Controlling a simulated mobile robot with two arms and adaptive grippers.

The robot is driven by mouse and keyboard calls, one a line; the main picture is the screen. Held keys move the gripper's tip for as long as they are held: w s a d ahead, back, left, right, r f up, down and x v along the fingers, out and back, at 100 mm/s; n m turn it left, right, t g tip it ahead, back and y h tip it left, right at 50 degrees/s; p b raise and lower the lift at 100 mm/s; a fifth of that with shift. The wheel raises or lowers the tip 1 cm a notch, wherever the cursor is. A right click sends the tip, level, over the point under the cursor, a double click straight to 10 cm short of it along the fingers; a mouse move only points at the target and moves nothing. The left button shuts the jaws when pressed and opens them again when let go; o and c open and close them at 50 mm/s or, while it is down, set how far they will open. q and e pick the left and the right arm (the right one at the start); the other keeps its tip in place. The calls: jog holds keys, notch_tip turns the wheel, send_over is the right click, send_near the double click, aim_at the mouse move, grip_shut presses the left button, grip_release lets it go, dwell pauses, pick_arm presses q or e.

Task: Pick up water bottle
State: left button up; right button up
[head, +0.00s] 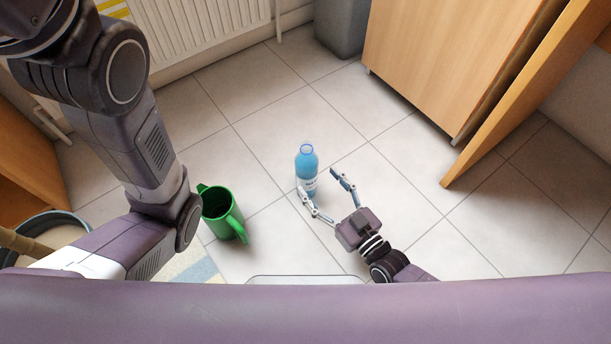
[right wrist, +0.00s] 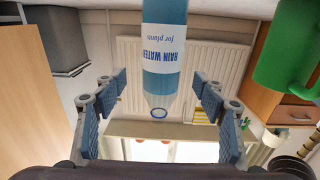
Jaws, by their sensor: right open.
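The water bottle (head: 307,160) is clear with blue liquid and a white label. It stands on the tiled floor near the middle of the head view. In the right wrist view the bottle (right wrist: 164,80) appears upside down, its label reading "RAIN WATER for plants". My right gripper (head: 318,181) is open, its fingers spread towards the bottle. In the right wrist view the bottle lies between the two finger lines; contact cannot be told. My left arm shows at the left, but its gripper is not in view.
A green jug (head: 221,213) stands left of the bottle; the jug also shows in the right wrist view (right wrist: 284,48). A wooden cabinet (head: 440,60) with an open door (head: 530,90) is at the back right. A radiator (head: 205,35) and a grey bin (head: 341,28) are behind. Floor right of the bottle is free.

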aim_at(314, 176)
jog(key=b+x, duration=0.3)
jog(key=x, duration=0.2)
jog(key=shift+a+b, duration=0.1)
jog(key=shift+b, duration=0.2)
jog(key=shift+w+a+r, duration=0.15)
jog(key=shift+w+a, duration=0.1)
jog(key=shift+w, duration=0.05)
jog(key=c, duration=1.7)
jog(key=shift+r, duration=0.1)
